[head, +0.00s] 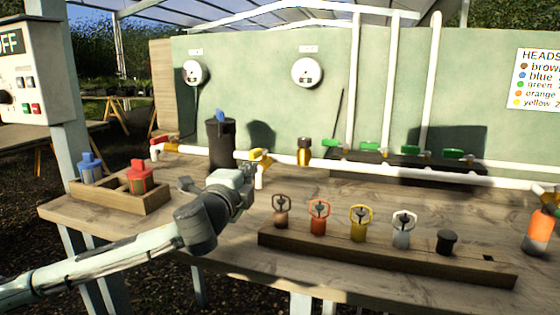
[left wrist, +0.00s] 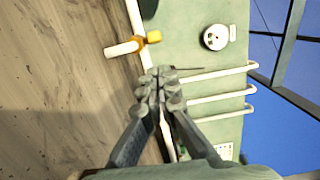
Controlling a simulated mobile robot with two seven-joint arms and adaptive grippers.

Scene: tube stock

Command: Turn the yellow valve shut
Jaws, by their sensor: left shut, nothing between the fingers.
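The yellow valve (head: 260,156) sits on the white pipe at the back of the bench, with a short white outlet hanging below it. It also shows in the left wrist view (left wrist: 153,37), at the top, clear of the fingers. My left gripper (head: 247,167) is just in front of the valve in the head view, and its body hides part of the bench there. In the left wrist view its fingers (left wrist: 160,73) are shut with nothing between them, apart from the valve. I cannot tell the valve handle's exact angle. My right gripper is not in view.
A red-handled valve (head: 161,141) and a dark cylinder (head: 221,145) stand left of the yellow valve. Several green-handled valves (head: 453,153) are to the right. A wooden rack (head: 390,262) with sprinkler heads lies in front. A wooden tray (head: 120,200) is at left.

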